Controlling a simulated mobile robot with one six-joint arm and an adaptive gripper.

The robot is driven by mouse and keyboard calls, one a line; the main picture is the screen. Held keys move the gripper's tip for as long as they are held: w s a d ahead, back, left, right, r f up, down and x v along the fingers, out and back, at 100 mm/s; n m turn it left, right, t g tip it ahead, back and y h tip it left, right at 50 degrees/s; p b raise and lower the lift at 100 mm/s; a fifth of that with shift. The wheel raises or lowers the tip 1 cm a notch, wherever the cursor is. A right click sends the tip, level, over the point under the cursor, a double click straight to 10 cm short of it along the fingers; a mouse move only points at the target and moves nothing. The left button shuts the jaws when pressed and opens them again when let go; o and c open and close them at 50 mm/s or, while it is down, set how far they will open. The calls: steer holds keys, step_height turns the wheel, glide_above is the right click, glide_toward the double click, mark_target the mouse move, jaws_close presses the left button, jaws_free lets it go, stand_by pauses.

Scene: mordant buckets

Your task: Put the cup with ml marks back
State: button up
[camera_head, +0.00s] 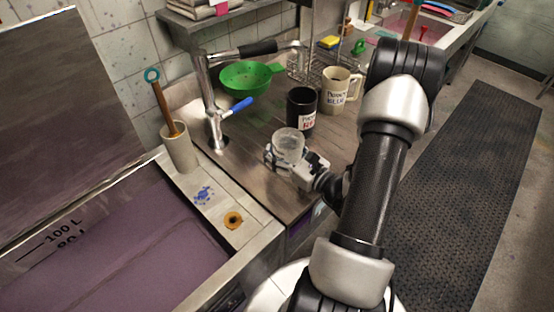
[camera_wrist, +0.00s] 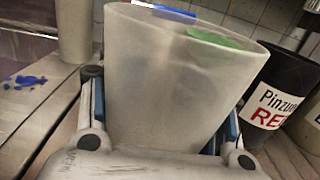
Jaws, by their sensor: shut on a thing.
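The clear cup (camera_head: 288,147) is upright between the fingers of my gripper (camera_head: 289,161), over the steel counter (camera_head: 247,169). It fills the middle of the wrist view as a translucent, frosted cup (camera_wrist: 165,85), with a finger on each side of it; my gripper also shows there (camera_wrist: 160,130). No ml marks can be made out on its visible side. I cannot tell whether its base touches the counter.
A black cup (camera_head: 301,110) with a red-lettered label stands just behind the held cup, beside a cream mug (camera_head: 337,90) with blue lettering. A tap (camera_head: 211,100) and green strainer (camera_head: 246,78) are behind. A purple-filled basin (camera_head: 120,245) lies left.

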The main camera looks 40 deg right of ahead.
steer(key=shift+f+b, duration=0.7)
steer(key=shift+f, duration=1.3)
steer(key=shift+f, duration=0.2)
steer(key=o, duration=1.5)
steer(key=shift+r, duration=0.15)
steer(key=shift+s+r, duration=0.1)
steer(key=shift+s, duration=0.1)
steer(key=s, duration=0.4)
steer(key=s+p, duration=0.1)
steer(key=s, duration=0.2)
steer(key=s+d+p, duration=0.1)
steer(key=s, duration=0.3)
steer(key=shift+s, duration=0.3)
